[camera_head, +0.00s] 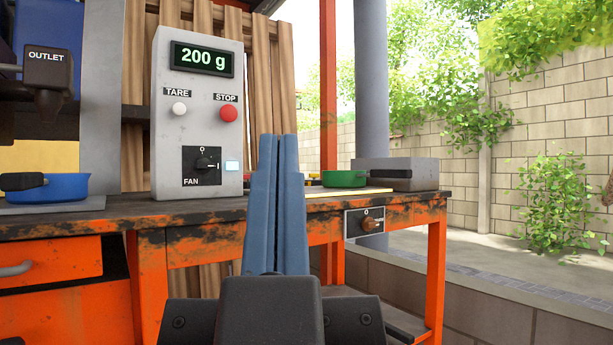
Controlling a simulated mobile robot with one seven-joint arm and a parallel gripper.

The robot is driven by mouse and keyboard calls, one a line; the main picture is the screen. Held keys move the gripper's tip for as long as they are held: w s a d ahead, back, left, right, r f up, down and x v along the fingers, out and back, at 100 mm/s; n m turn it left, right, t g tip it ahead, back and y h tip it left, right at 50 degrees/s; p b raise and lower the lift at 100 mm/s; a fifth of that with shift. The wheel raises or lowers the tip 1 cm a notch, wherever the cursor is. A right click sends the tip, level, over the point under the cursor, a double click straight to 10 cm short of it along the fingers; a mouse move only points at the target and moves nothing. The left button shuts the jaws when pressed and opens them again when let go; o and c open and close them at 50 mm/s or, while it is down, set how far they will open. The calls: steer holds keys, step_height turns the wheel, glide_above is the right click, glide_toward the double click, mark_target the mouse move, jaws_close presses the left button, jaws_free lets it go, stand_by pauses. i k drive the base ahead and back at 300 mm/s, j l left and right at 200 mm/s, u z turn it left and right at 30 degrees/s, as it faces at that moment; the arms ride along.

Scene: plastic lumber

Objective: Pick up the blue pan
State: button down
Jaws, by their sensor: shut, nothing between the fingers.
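The blue pan (62,187) stands upright at the left end of the workbench, on a flat grey plate (50,208) below the outlet. Its black handle (22,181) points left, toward the picture's edge. My gripper (278,140) is in the middle foreground with its two long blue fingers pointing up, pressed together and empty. It is well to the right of the pan and apart from it. The fingers hide part of the bench top behind them.
A grey control box (197,110) showing 200 g stands between pan and gripper. A green pan (344,178) and a grey block (397,172) sit at the bench's right end. The outlet (48,70) hangs above the blue pan. The orange bench (150,285) has drawers in front.

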mark_target(23, 188)
steer(key=i, duration=1)
steer(key=u, duration=1.35)
steer(key=k, duration=0.1)
steer(key=i, duration=0.1)
